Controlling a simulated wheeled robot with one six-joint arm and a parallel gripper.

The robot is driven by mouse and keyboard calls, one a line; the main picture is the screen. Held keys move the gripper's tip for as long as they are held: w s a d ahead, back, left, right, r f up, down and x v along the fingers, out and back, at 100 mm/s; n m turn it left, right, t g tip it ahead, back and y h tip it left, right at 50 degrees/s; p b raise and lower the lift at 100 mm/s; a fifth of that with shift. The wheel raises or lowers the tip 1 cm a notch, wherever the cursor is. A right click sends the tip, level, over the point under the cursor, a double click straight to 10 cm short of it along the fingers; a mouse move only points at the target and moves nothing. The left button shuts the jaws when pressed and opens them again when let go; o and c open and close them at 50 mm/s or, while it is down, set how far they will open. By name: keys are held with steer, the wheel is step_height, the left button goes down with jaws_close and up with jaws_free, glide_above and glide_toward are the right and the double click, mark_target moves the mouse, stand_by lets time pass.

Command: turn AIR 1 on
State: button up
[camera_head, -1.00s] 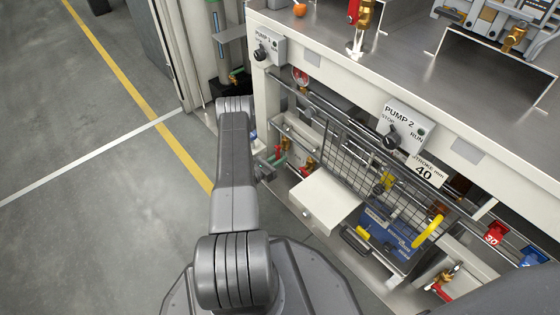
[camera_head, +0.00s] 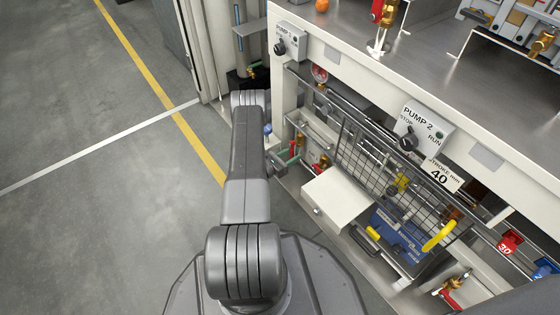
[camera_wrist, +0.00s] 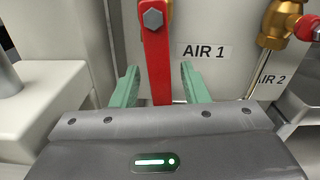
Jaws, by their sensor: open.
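The AIR 1 label (camera_wrist: 203,52) is on a pale panel in the wrist view. Left of it a red lever handle (camera_wrist: 158,70) hangs straight down from a hex bolt at the top. My gripper (camera_wrist: 157,78) is open, with one green finger on each side of the red handle and gaps on both sides. The handle's lower end is hidden behind the gripper body. In the head view my gripper's green fingers (camera_head: 291,160) show small at the front of the bench, partly hidden by my arm.
A brass valve with a red handle (camera_wrist: 305,27) stands to the right, by the AIR 2 label (camera_wrist: 271,79). A white block (camera_wrist: 45,105) is close on the left. In the head view a white box (camera_head: 337,195) juts out right of my gripper. Open floor (camera_head: 90,220) lies left.

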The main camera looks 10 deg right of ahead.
steer(key=p+v, duration=0.3)
steer(key=v, duration=1)
steer(key=shift+a, duration=0.1)
